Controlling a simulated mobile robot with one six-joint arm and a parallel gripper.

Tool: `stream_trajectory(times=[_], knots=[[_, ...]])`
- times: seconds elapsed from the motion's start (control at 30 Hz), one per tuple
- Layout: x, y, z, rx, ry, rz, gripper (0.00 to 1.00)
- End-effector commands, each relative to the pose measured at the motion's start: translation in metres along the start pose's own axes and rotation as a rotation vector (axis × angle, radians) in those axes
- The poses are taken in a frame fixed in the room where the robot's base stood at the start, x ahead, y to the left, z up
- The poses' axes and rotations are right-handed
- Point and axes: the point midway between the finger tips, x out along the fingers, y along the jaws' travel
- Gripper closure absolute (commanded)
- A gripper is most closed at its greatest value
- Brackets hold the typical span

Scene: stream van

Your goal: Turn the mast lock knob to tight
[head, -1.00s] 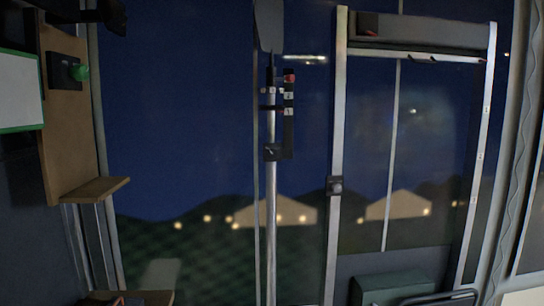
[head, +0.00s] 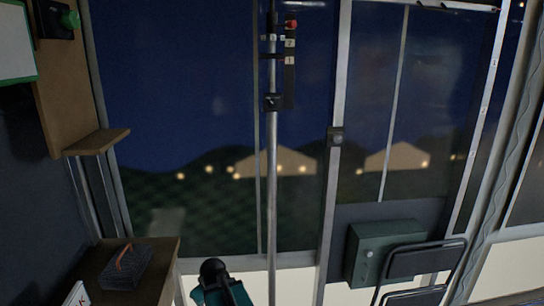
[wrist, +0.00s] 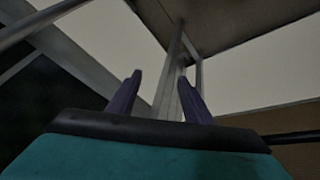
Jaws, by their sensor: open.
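The mast (head: 272,190) is a thin upright silver pole in the head view, in front of the dark window. A black clamp with a small knob (head: 272,102) is fixed on it, and I take this as the mast lock knob; its setting is too small to read. My gripper (wrist: 160,76) shows in the wrist view with two purple fingers apart and nothing between them. A teal and black part of my arm shows low in the head view, left of the mast and well below the knob. The knob cannot be made out in the wrist view.
A black strip with a red knob (head: 291,24) and number labels stands beside the mast top. Another dark knob (head: 335,136) sits on the door frame. A wooden bench (head: 155,270) stands at lower left.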

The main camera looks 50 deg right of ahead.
Motion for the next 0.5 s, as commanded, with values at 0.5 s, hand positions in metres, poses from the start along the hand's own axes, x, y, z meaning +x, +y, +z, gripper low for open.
stream_trajectory(times=[0.5], knots=[[-0.144,0.140,-0.096,-0.059,0.288,0.240,0.54]])
